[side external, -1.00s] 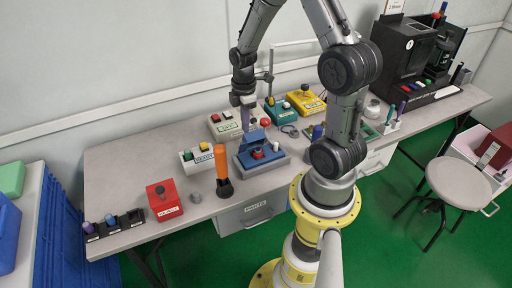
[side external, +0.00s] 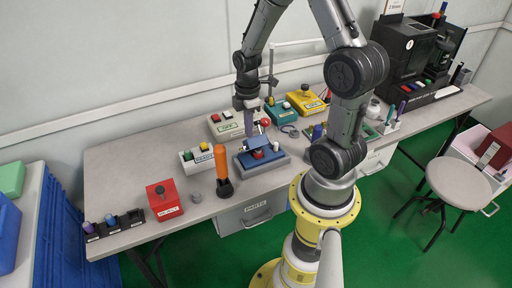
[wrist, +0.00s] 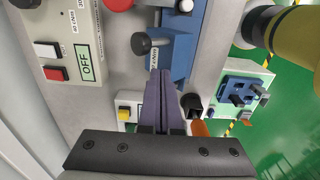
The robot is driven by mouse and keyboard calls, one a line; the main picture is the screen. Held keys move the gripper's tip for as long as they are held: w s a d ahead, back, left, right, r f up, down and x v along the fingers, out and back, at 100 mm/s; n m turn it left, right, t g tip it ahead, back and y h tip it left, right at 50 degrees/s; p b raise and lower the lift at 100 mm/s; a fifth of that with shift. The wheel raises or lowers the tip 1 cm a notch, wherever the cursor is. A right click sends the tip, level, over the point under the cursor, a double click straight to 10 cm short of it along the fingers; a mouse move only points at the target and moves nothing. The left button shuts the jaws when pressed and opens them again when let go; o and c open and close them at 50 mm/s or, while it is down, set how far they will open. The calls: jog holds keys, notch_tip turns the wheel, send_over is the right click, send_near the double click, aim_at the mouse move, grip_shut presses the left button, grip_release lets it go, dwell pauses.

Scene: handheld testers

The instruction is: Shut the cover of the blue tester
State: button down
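The blue tester (side external: 280,163) sits on the bench near its front edge, with a red button on top. Its blue cover (side external: 261,142) is tilted low over the red button, with part of the button still showing below it. My gripper (side external: 249,134) is directly behind the cover, very close to it; I cannot tell if they touch. In the wrist view my purple fingers (wrist: 161,75) are together with nothing between them, and a blue body (wrist: 184,50) lies just beyond the tips. The cover's hinge is hidden.
A white READY box (side external: 194,166) and an orange-handled tool (side external: 222,164) stand left of the tester. An OFF box (side external: 219,131) is behind it; teal (side external: 282,112) and yellow (side external: 304,103) testers are behind right. A red box (side external: 163,200) is farther left.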

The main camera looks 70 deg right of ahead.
aim_at(253, 145)
jog(key=shift+s+a, duration=0.2)
dwell(0.3)
jog(key=shift+s+a+f, duration=0.25)
jog(key=shift+s+a, duration=0.15)
jog(key=shift+s+a+f, duration=0.35)
jog(key=shift+s+a, duration=0.1)
dwell(0.3)
notch_tip(253, 145, up, 8)
dwell(1.1)
